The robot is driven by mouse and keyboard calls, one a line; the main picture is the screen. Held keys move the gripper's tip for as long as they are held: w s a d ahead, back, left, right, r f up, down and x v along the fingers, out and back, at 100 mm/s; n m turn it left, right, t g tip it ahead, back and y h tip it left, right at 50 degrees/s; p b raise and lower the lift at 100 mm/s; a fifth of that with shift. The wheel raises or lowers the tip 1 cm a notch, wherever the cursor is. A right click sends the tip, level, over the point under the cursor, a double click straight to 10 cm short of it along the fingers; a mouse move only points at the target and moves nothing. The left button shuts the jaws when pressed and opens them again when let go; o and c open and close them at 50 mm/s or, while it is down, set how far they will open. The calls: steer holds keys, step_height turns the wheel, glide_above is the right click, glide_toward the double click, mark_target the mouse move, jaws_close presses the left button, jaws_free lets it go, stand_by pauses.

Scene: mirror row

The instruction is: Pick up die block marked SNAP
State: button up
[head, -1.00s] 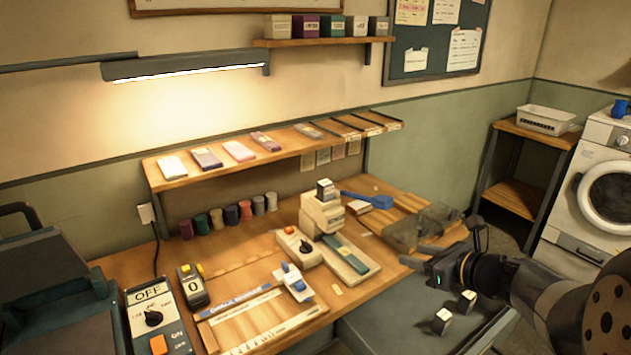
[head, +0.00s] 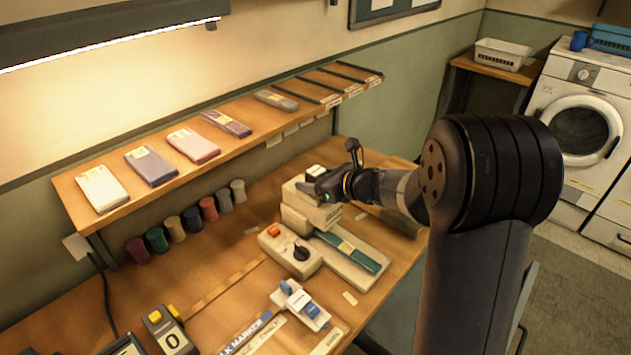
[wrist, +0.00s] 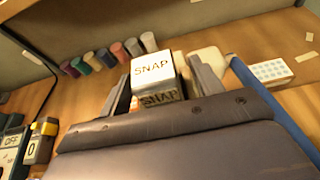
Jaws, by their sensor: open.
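The die block marked SNAP (wrist: 152,68) is a pale block with dark letters on its top and a darker front face. In the wrist view it stands between the two fingers of my gripper (wrist: 163,78), which are open on either side of it. In the head view the block (head: 316,171) sits on top of the beige press (head: 310,213). My gripper (head: 322,186) is right at the block there, partly covering it. Whether a finger touches the block I cannot tell.
A grey control box with a black knob (head: 289,252) stands in front of the press. Several coloured spools (head: 191,219) line the wall side. A shelf (head: 230,150) with flat packs hangs above the bench. A blue handle (wrist: 262,98) lies right of my gripper.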

steer(key=c, duration=1.2)
